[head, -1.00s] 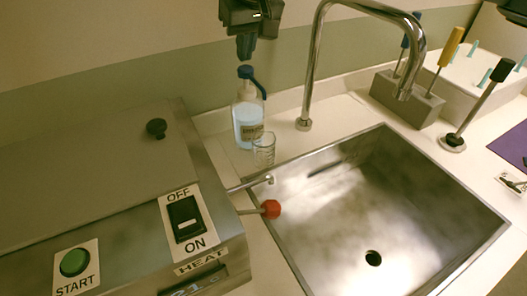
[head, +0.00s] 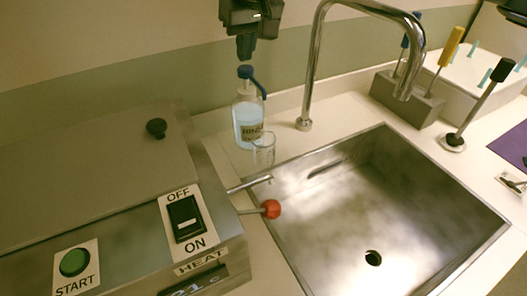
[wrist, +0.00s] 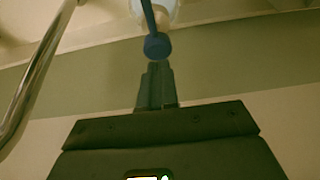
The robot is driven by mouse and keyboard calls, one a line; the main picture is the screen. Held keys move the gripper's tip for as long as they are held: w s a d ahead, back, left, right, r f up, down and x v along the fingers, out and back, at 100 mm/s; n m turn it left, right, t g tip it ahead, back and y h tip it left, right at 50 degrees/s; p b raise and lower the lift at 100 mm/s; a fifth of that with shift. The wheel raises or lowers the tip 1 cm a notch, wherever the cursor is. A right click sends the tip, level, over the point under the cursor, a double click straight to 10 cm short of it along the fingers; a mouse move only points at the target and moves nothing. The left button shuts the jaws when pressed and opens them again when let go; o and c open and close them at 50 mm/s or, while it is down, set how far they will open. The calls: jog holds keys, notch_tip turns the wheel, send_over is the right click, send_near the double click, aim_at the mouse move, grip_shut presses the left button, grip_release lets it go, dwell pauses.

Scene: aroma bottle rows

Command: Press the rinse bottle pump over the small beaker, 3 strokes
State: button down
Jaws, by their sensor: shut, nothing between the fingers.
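The rinse bottle (head: 248,118) is clear with blue liquid, a printed label and a blue pump head (head: 246,72) with a spout pointing right and down. It stands upright on the counter behind the sink's left corner. The small beaker (head: 263,150) is clear glass with markings and stands just in front of the bottle, close under the spout side. My gripper (head: 245,58) is shut and empty, pointing down just above the pump head. In the wrist view the fingertips (wrist: 156,68) sit close to the blue pump head (wrist: 157,46); whether they touch it is unclear.
The tall faucet (head: 313,70) rises right of the bottle. A steel heater box (head: 100,180) with switches, a small spout and a red knob (head: 271,209) stands at front left. The sink (head: 375,225) is empty. A tool rack (head: 407,98) stands behind it.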

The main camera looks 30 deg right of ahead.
jog(key=shift+f, duration=0.15)
jog(key=shift+f+b, duration=1.25)
jog(key=shift+b, duration=0.05)
jog(key=shift+r+p, duration=0.5)
jog(key=shift+r, duration=0.8)
